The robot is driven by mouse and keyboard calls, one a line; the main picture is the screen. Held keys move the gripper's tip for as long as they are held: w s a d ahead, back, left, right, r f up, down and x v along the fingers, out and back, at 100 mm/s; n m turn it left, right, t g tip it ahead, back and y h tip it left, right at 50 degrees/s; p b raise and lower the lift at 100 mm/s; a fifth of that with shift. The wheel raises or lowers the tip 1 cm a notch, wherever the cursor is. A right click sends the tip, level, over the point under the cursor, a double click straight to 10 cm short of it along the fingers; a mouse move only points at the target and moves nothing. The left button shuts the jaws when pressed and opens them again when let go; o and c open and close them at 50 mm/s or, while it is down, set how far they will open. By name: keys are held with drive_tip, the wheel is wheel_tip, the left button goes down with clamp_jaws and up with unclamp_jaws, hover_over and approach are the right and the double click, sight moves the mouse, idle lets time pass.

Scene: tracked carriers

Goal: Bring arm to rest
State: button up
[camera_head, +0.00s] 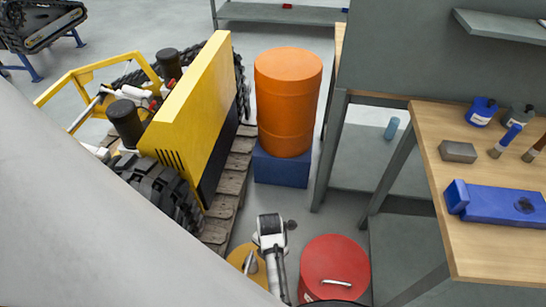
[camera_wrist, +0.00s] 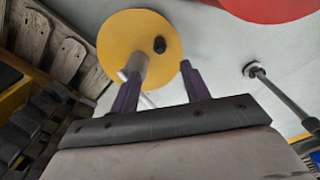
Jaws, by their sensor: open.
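My gripper (camera_wrist: 160,76) shows in the wrist view with its two dark purple fingers spread apart. Nothing is seen held between them. Beyond the fingers is a round yellow top (camera_wrist: 118,38). In the head view the yellow top (camera_head: 236,258) is partly hidden behind a pale and dark jointed part. The gripper's fingers cannot be made out in the head view.
A red drum (camera_head: 335,262) stands right of the yellow top. A yellow tracked machine (camera_head: 205,100) sits on a wooden pallet (camera_head: 232,178) at left. An orange barrel (camera_head: 288,100) rests on a blue base (camera_head: 280,168). A wooden workbench (camera_head: 490,254) with tools stands right.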

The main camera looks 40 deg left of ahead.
drive_tip(key=shift+r, duration=0.25)
